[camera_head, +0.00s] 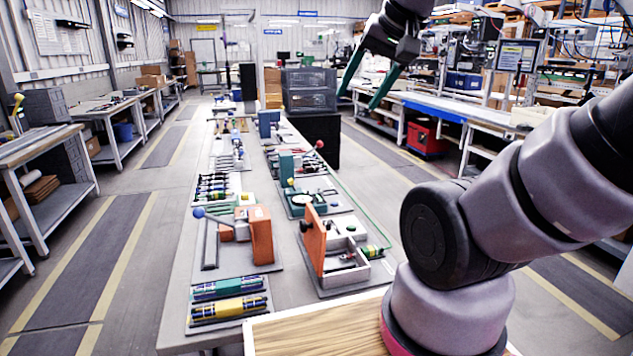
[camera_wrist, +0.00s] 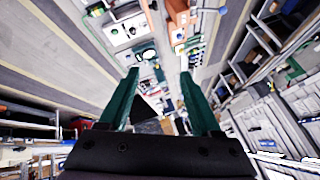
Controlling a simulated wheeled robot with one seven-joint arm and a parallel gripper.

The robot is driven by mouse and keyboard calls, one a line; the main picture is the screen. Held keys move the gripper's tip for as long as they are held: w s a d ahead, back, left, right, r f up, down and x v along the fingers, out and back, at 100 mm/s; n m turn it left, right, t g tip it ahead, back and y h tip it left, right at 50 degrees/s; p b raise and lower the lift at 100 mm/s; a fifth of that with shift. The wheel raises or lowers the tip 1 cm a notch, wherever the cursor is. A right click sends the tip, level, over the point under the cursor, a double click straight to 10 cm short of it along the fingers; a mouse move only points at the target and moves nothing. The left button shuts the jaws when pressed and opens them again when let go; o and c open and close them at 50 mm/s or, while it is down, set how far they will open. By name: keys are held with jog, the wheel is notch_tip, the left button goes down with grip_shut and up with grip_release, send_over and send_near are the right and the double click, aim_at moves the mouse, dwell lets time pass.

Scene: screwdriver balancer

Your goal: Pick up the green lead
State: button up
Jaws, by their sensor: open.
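My gripper (camera_head: 362,98) is raised in the air at the upper right of the head view, beyond the right side of the long table. Its two green fingers are spread and nothing is between them; in the wrist view the gripper (camera_wrist: 160,74) is also open and empty. Several green things lie on the table, and I cannot tell for sure which is the green lead. A teal-green tube-like piece (camera_head: 228,287) lies at the near left, behind a similar yellow piece (camera_head: 228,309). A small green-and-yellow piece (camera_head: 373,251) lies beside the grey-white box. My gripper touches none of them.
The long table (camera_head: 180,318) runs away from me, crowded with tools. Upright orange blocks (camera_head: 262,234) and a grey-white box (camera_head: 345,235) stand at its near end. A wooden board (camera_head: 320,335) is in front. Benches line both sides; the left aisle floor is open.

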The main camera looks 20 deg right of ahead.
jog(key=w+d+f+m+g, duration=0.3)
jog(key=w+f+m, duration=0.1)
jog(key=w+f, duration=0.4)
jog(key=m+g+y, duration=0.2)
jog(key=m+g, duration=0.2)
jog(key=m, duration=0.6)
send_over(367, 249)
jog(key=d, duration=0.2)
notch_tip(367, 249, down, 35)
jog(key=shift+s+r, duration=0.15)
jog(key=shift+r, duration=0.05)
jog(key=x, duration=0.5)
jog(key=shift+w+d+f, duration=0.15)
jog(key=shift+w+f, duration=0.1)
jog(key=shift+f, duration=0.1)
grip_shut()
